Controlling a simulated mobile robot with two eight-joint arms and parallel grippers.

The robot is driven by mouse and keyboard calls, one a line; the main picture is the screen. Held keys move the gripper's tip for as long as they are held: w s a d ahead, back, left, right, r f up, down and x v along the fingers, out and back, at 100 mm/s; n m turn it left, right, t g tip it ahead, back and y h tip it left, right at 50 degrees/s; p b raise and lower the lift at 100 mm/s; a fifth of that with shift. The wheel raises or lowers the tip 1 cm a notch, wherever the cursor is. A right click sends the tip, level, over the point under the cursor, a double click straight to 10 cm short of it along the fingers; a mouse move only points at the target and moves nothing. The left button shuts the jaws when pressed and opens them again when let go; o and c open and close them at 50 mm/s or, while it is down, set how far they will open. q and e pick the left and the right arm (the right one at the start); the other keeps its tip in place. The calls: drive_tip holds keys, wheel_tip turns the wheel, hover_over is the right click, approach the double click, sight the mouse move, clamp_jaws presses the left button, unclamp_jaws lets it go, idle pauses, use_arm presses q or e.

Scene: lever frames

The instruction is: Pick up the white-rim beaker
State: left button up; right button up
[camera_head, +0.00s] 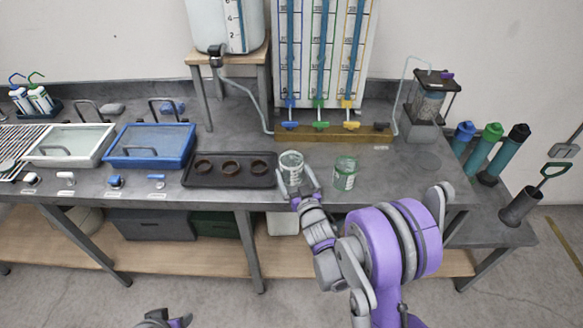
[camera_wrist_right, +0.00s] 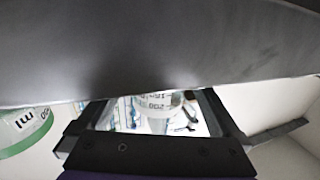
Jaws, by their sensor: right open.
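The white-rim beaker (camera_head: 291,164) stands upright on the grey bench, just right of the black tray. It is clear with dark markings, and its lower front is partly hidden by my right gripper. My right gripper (camera_head: 299,189) is open at the beaker's near side, with its fingers low and to either side. In the right wrist view the beaker (camera_wrist_right: 160,102) shows between the two fingers. I cannot tell whether either finger touches it. My left gripper (camera_head: 166,319) is only partly in view at the bottom edge, apart from the bench.
A green-rim beaker (camera_head: 345,175) stands close on the right; it also shows in the right wrist view (camera_wrist_right: 22,128). The black tray (camera_head: 228,182) with brown rings lies on the left. A wooden block with valves (camera_head: 335,135) stands behind. The bench's front edge is near.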

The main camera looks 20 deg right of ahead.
sight(291, 162)
drive_tip(key=w, duration=0.2)
drive_tip(key=shift+w, duration=0.4)
use_arm(q)
drive_tip(key=shift+w+r, duration=0.25)
drive_tip(key=shift+r, duration=0.2)
use_arm(e)
drive_tip(key=shift+s, duration=0.15)
drive_tip(key=shift+c, duration=1)
drive_tip(key=c, duration=1)
